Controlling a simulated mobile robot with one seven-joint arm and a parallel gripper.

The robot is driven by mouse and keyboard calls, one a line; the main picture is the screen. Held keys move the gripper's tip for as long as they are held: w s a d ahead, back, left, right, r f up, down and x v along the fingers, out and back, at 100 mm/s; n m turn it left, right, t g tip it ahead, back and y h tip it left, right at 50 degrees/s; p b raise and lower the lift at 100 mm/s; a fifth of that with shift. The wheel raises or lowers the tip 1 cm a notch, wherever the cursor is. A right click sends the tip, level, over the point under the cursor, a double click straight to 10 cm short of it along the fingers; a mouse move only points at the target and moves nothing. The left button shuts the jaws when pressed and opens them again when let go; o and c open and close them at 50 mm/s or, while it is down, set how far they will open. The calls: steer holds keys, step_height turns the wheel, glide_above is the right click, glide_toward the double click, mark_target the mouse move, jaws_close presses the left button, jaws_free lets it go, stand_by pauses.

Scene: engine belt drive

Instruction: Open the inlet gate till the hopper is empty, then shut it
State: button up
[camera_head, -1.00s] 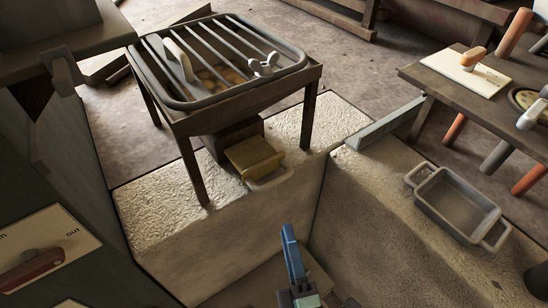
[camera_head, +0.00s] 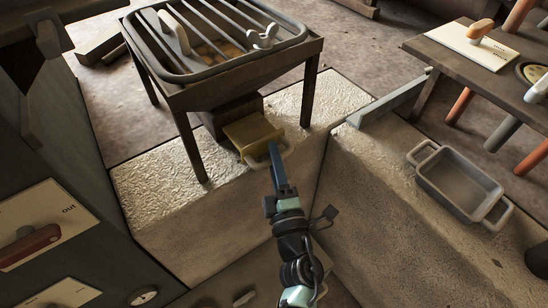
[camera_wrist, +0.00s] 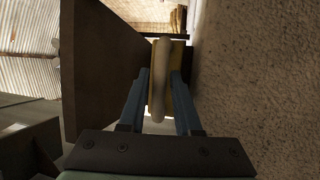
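The hopper (camera_head: 205,97) stands on dark legs, with bars over its open top. Some brown-yellow contents (camera_head: 228,48) show below the bars; how much is there cannot be told. The yellow inlet gate (camera_head: 250,130) sits low at the hopper's front, with a pale loop handle (camera_head: 284,157). My gripper (camera_head: 275,148) has its fingertips at this handle. In the wrist view the two blue fingers (camera_wrist: 160,88) are apart, one on each side of the pale handle (camera_wrist: 160,60), with yellow showing beside it. The fingers do not look closed on it.
A pale stone ledge (camera_head: 345,98) runs under the hopper. A grey two-handled tray (camera_head: 460,190) lies on the stone block at right. A lever panel (camera_head: 40,225) is at left, and a table (camera_head: 440,50) with levers is at upper right.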

jaws_close()
stand_by(1.4)
